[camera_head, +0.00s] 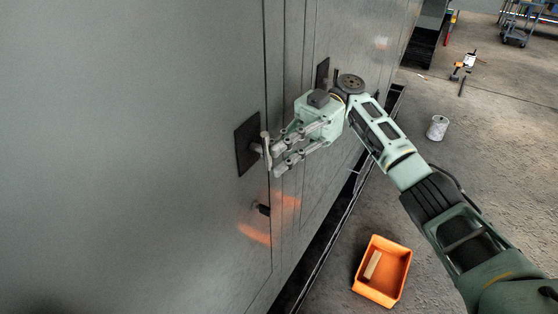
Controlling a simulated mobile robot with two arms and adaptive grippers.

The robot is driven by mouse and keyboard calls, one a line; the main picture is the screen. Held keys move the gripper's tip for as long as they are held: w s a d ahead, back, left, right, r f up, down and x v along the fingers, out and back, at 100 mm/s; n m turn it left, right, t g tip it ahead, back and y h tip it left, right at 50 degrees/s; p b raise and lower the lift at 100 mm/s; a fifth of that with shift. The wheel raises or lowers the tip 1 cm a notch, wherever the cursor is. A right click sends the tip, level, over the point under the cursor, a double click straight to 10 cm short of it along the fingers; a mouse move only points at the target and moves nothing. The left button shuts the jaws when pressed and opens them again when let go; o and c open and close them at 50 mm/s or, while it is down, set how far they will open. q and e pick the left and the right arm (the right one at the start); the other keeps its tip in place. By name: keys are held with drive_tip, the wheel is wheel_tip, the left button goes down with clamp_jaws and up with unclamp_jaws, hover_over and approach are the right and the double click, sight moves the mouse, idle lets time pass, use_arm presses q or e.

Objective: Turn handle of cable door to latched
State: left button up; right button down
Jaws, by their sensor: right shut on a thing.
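The grey cable door (150,160) fills the left half of the head view. Its handle (266,150) is a light metal lever on a dark square plate (243,145) near the door's right edge. The lever looks roughly upright. My right gripper (272,160) reaches in from the right and is shut on the handle, its fingers hiding part of the lever. My left gripper is not in view.
A second dark plate (322,73) sits on the panel farther right. A small dark fitting (262,209) is below the handle. An orange bin (359,282) with a block inside stands on the floor. A white can (437,127) stands farther back.

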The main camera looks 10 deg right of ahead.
drive_tip(key=shift+s+a+f+g+y+b, duration=0.1)
drive_tip(key=shift+f+g+y+b, duration=0.3)
drive_tip(key=shift+b, duration=0.6)
drive_tip(key=shift+r, duration=0.15)
drive_tip(key=c, duration=1.8)
unclamp_jaws()
wheel_tip(320, 180, up, 10)
